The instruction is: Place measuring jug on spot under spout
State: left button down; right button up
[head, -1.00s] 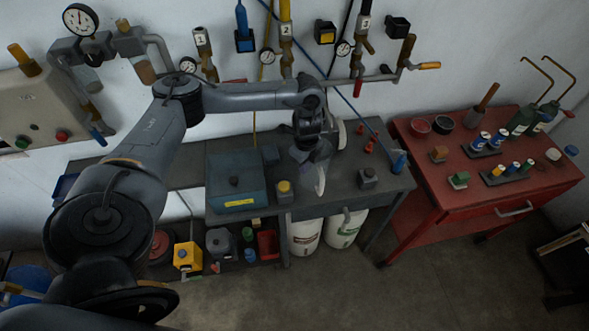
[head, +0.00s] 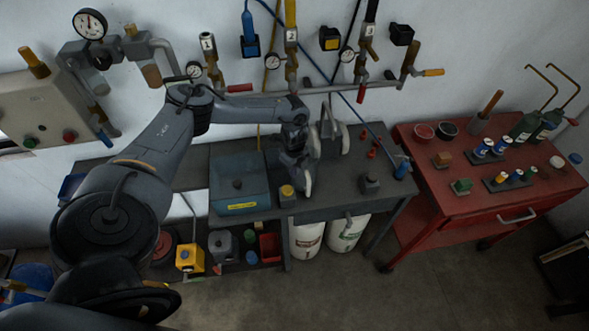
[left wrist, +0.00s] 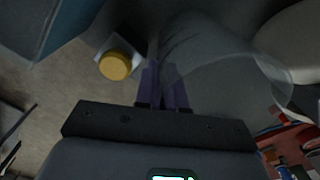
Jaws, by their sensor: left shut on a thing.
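The measuring jug (left wrist: 225,75) is a clear, see-through vessel in the left wrist view, just beyond and right of my fingers. My left gripper (left wrist: 163,90) is shut on it, with the dark purplish fingers at its near-left side. The jug cannot be made out clearly there. Valves and pipes numbered 1 to 3 (head: 291,40) run along the wall behind; I cannot tell which outlet is the spout, and the spot is not distinguishable. My right gripper is out of view.
The grey bench (head: 330,203) carries a teal box (head: 238,185), the yellow-capped block (head: 287,192), a small grey block (head: 370,183) and pale curved parts (head: 345,138) behind the gripper. A red cart (head: 475,215) with bottles stands right. White containers (head: 347,231) sit below.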

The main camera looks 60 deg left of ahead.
pick_arm(q)
jog(key=shift+f, duration=0.1)
jog(key=c, duration=1.7)
grip_release()
jog(key=o, duration=0.5)
